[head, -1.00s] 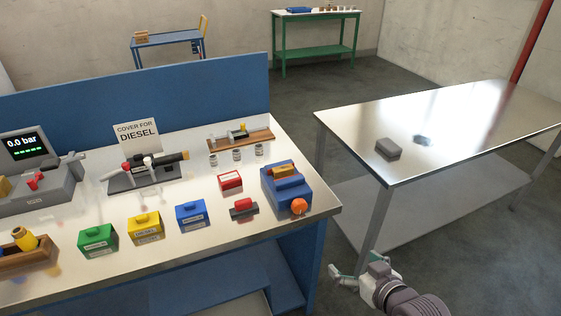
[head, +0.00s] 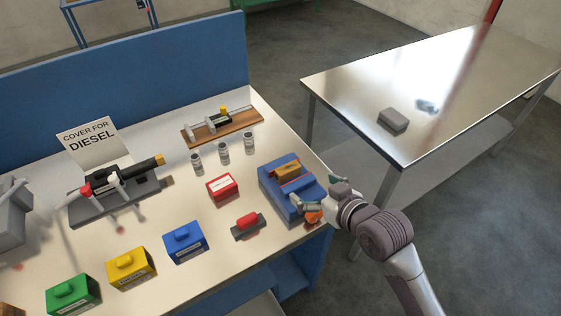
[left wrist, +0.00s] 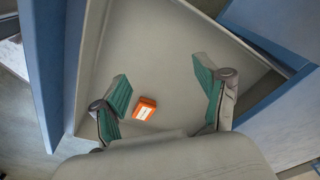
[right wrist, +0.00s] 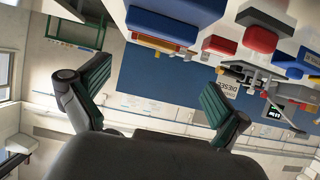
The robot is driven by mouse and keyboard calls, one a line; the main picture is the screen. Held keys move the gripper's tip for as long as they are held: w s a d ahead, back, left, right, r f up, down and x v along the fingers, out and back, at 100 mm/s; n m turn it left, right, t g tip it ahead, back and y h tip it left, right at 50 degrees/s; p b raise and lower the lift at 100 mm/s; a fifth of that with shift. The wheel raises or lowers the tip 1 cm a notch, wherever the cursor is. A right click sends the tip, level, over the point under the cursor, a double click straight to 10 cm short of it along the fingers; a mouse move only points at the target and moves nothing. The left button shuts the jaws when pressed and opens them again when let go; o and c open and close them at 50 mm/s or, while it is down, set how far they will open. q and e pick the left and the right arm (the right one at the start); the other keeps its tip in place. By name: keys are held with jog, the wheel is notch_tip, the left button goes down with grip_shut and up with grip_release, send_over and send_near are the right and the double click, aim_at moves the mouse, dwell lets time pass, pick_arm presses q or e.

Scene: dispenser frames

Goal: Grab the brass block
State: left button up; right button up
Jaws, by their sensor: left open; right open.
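The brass block (head: 288,169) sits in the blue vise (head: 272,186) at the right end of the white bench. Its brassy edge also shows in the right wrist view (right wrist: 158,42), with the blue vise (right wrist: 180,22) at the top. My right gripper (head: 319,193) is open and empty, just right of the vise and beside its orange knob (head: 314,215). Its open fingers also show in the right wrist view (right wrist: 156,80). My left gripper (left wrist: 160,80) is open and empty in the left wrist view, and out of the head view.
A red box (head: 222,187) and a red-handled block (head: 249,225) are left of the vise. Blue (head: 186,242), yellow (head: 131,269) and green (head: 74,295) boxes line the front. A steel table (head: 400,70) holds a grey block (head: 393,121). An orange box (left wrist: 144,108) lies below my left gripper.

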aim_at(290, 170)
jog(key=x, duration=0.4)
jog(key=shift+w+a+f+p, duration=0.1)
jog(key=shift+w+a+p, duration=0.05)
jog(key=shift+w+p, duration=0.15)
jog(key=shift+x, duration=1.45)
jog(key=shift+w+a+p, duration=0.1)
jog(key=shift+w+p, duration=0.3)
jog(key=shift+p, duration=0.05)
jog(key=x, duration=0.3)
jog(key=shift+w+f+p, duration=0.1)
jog(key=shift+w+p, duration=0.1)
jog(key=shift+p, duration=0.15)
jog(key=shift+w+f, duration=0.25)
pick_arm(q)
jog(key=shift+s+d+r, duration=0.1)
jog(key=shift+s+r, duration=0.25)
jog(key=shift+r, duration=0.25)
jog(key=shift+s+r, duration=0.3)
jog(key=shift+r, duration=0.3)
jog(key=shift+s, duration=0.15)
pick_arm(e)
jog(key=shift+s, duration=0.1)
